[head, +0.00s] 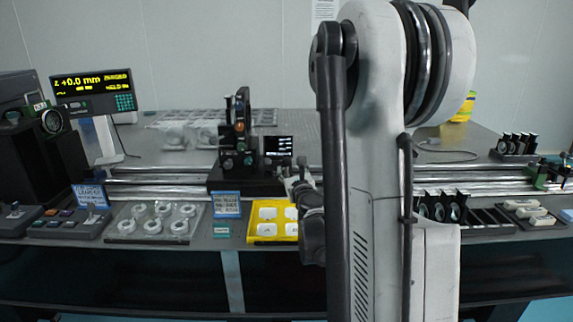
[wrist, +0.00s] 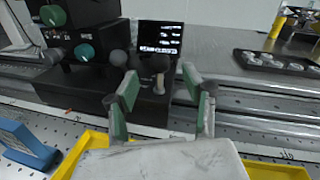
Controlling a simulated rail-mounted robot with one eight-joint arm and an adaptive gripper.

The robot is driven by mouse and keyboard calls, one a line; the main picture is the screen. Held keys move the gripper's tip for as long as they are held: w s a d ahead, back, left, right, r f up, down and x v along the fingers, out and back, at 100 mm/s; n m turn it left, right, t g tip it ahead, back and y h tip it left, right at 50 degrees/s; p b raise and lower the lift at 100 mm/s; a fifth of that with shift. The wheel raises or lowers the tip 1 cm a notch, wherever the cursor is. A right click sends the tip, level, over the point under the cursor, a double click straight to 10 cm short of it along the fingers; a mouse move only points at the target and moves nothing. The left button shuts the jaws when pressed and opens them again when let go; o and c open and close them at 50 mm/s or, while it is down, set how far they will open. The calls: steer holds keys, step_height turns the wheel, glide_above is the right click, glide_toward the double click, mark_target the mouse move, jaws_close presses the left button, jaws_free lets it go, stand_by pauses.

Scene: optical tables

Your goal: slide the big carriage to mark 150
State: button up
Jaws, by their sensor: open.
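The big carriage (head: 240,180) is a black block with knobs and a small dark screen, sitting on the long rails in the middle of the head view. In the wrist view its black body (wrist: 75,90) fills the upper left. A small pale-topped knob (wrist: 159,66) stands at its front right, below the screen. My gripper (wrist: 160,90) is open, its green-padded fingers apart either side of that knob in the picture; I cannot tell whether they touch it. In the head view my gripper (head: 297,185) is small, at the carriage's right end. Mark 150 is not readable.
The display (head: 92,90) at left reads +0.0 mm. The rails (head: 150,180) run left and right. A yellow tray (head: 265,231) lies in front of the carriage, beside a blue sign (head: 226,204). A small green-based carriage (head: 547,176) stands far right. My arm hides the rails' middle right.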

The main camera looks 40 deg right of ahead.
mark_target(288, 163)
steer(key=shift+b+x, duration=0.35)
steer(key=shift+x, duration=2.75)
jaws_close()
